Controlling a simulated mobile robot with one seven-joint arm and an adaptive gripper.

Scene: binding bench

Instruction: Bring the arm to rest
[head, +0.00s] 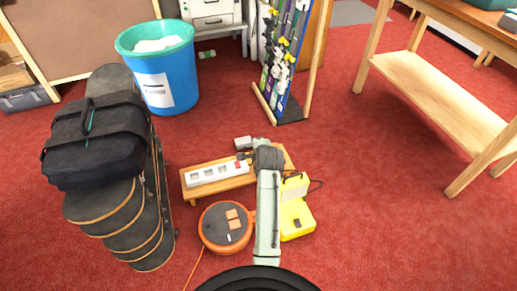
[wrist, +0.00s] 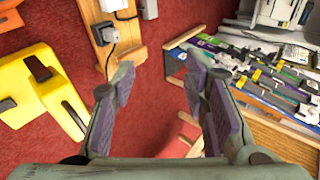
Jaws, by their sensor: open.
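In the head view my pale green arm reaches forward from the bottom edge, over the floor between an orange cable reel and a yellow case. The arm's far end is above the low wooden board, and the fingers cannot be made out clearly there.
The low wooden board (head: 222,188) carries a white power strip (head: 205,176). The orange reel (head: 226,226) and yellow case (head: 297,217) flank my arm. Stacked skateboards (head: 103,218) bear a black bag (head: 95,145). A blue bin (head: 169,83) stands behind.

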